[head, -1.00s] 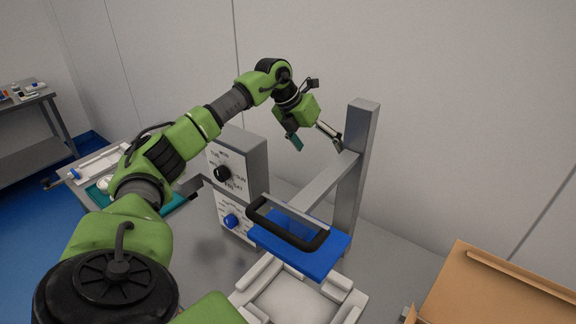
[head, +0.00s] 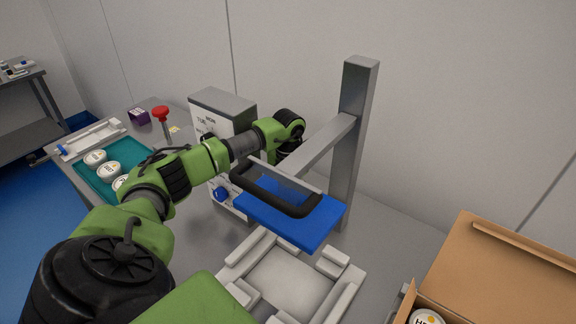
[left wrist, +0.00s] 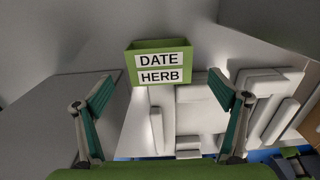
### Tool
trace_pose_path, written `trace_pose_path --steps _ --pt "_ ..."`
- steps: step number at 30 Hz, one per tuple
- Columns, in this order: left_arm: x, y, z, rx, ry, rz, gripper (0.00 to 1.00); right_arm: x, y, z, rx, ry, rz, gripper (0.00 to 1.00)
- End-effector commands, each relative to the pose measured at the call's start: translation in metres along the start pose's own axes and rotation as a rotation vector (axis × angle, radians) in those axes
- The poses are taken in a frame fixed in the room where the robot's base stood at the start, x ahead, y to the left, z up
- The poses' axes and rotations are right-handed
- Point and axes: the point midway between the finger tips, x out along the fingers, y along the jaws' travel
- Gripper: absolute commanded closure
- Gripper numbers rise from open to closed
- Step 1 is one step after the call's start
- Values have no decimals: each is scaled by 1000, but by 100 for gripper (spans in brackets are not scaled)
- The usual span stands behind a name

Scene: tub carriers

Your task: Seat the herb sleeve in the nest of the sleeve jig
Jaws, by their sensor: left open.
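A green box-like sleeve (left wrist: 158,64) with the labels DATE and HERB shows in the left wrist view, ahead of my fingers. The pale sleeve jig (head: 290,284), with raised blocks around a flat nest, stands on the bench in the head view; the nest looks empty there. The pale blocks (left wrist: 202,118) also show in the left wrist view, just beyond and below the sleeve. My left gripper (left wrist: 162,84) is open, its fingers wide apart and apart from the sleeve. My right gripper is out of view.
A blue press plate (head: 300,222) with a black handle hangs from a grey post (head: 353,150) above the jig's back. A control box (head: 222,104) stands left of it. A teal tray (head: 127,152) with white tubs lies left. An open carton (head: 500,275) is at right.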

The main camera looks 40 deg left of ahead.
Motion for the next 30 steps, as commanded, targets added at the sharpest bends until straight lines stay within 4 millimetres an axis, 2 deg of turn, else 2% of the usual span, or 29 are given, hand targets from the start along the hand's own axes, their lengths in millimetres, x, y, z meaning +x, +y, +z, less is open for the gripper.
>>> trace_pose_path --steps 5,15,23,27,30 --pt "11 0 1 -1 -1 -1 11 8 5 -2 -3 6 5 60" --pt "55 2 2 1 0 -1 11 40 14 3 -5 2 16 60" --pt "54 2 3 0 -1 -1 11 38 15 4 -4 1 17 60" --pt "54 2 3 0 -1 -1 46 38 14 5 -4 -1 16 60" --pt "55 2 3 0 -1 -1 46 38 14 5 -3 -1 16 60"
